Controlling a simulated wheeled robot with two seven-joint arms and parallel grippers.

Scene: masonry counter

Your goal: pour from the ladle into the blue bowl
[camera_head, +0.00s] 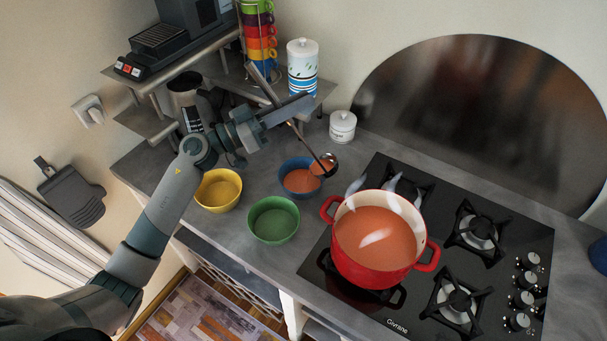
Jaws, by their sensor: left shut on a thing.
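The blue bowl (299,182) stands on the grey counter and has orange soup in it. The ladle (325,166) hangs over the blue bowl's right rim, with orange soup showing in its cup. I cannot tell whether the ladle touches the rim. My left gripper (291,111) is shut on the ladle's handle, above and behind the blue bowl. The handle slants up to the left past the gripper. My right gripper is not in view.
A red pot (376,238) of orange soup stands on the black cooktop (490,282). An empty yellow bowl (219,190) and green bowl (273,219) stand left and in front. A small white jar (342,126) and a steel shelf (212,92) are behind.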

